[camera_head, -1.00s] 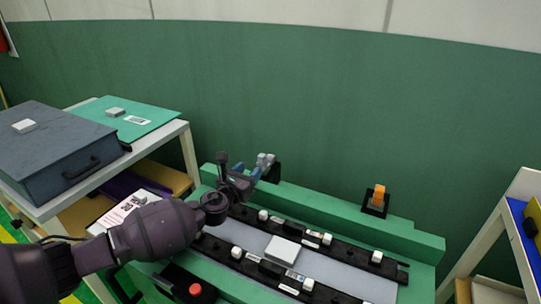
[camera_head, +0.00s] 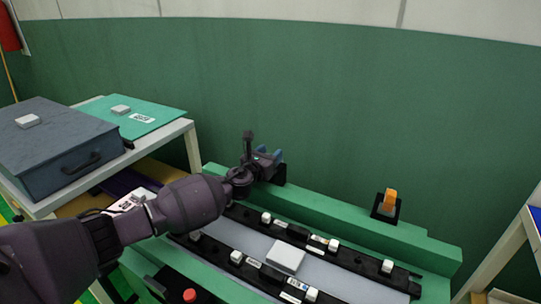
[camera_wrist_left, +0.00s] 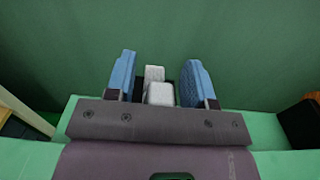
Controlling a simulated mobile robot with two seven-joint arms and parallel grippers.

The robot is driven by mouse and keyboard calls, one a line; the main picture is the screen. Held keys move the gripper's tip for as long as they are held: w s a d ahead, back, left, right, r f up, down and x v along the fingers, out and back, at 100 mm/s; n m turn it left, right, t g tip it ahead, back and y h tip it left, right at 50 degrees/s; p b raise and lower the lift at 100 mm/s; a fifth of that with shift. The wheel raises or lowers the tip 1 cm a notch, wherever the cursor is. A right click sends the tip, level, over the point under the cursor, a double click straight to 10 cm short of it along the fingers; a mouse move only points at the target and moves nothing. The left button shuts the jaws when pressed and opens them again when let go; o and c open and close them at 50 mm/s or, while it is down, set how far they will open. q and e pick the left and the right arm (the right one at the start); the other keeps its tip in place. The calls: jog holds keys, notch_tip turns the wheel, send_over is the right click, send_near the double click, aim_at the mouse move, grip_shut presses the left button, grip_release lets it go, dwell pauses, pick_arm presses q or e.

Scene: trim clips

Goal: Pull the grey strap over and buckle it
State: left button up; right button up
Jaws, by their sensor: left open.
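My left gripper (camera_head: 269,158) is open above the back left of the green fixture, its blue fingers pointing away. In the left wrist view the fingers stand on either side of a small light grey piece (camera_wrist_left: 161,93), with a second grey textured part (camera_wrist_left: 154,73) just behind it. Gaps show beside the piece, so it is not gripped. It appears to be the grey strap's end or mount, but its full shape cannot be told. In the head view my gripper hides it, and only part of its black holder (camera_head: 280,174) shows. My right gripper is not in view.
An orange piece in a black holder (camera_head: 386,211) stands on the fixture's back ledge (camera_head: 335,220). Black rails with white clips and a white block (camera_head: 286,256) lie in front. A red button (camera_head: 190,295) is at the front. A grey case (camera_head: 45,150) sits on the left table.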

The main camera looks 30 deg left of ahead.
pick_arm(q)
jog(key=shift+c, duration=0.2)
grip_shut()
